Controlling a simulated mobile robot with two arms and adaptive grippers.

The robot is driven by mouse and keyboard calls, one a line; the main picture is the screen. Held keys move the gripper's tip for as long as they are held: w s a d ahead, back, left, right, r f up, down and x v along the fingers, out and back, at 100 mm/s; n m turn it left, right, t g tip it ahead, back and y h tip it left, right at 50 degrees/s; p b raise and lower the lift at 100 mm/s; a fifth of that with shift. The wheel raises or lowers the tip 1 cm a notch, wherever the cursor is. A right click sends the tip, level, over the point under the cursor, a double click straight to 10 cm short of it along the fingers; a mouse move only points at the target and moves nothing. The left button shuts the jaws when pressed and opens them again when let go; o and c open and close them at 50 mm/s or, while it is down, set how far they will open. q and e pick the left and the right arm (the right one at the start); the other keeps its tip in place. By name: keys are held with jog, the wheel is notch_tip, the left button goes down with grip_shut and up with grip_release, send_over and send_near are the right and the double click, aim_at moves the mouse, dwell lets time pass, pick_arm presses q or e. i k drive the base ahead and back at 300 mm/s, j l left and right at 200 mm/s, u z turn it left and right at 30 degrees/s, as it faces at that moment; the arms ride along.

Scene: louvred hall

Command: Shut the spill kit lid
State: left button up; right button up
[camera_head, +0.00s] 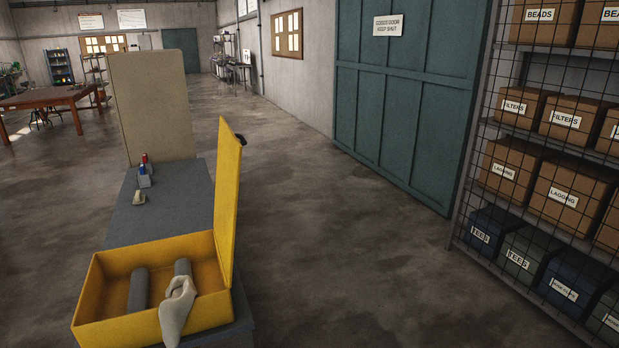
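The spill kit is a yellow box (118,329) at the near end of a grey bench, low in the head view. Its yellow lid (228,195) stands open, roughly upright along the box's right side, with a dark handle or catch (241,139) near its top corner. A pale cloth or glove (177,308) lies over the front wall of the box, partly hanging outside. Neither of my grippers shows in this view.
The grey bench top (150,215) carries small items (144,175) and a pale block (139,198) behind the box. A tan upright panel (152,108) stands at its far end. Open floor (330,240) lies to the right, before a mesh-fronted shelf of boxes (560,150).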

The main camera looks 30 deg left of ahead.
aim_at(230, 149)
jog(key=i+l+u, duration=0.1)
jog(key=u, duration=0.35)
jog(key=i+l+u, duration=0.25)
jog(key=u, duration=0.15)
jog(key=i+l+u, duration=0.2)
jog(key=u, duration=0.25)
jog(key=i+l+u, duration=0.1)
jog(key=l+u, duration=0.6)
jog(key=u, duration=0.15)
jog(key=i, duration=0.05)
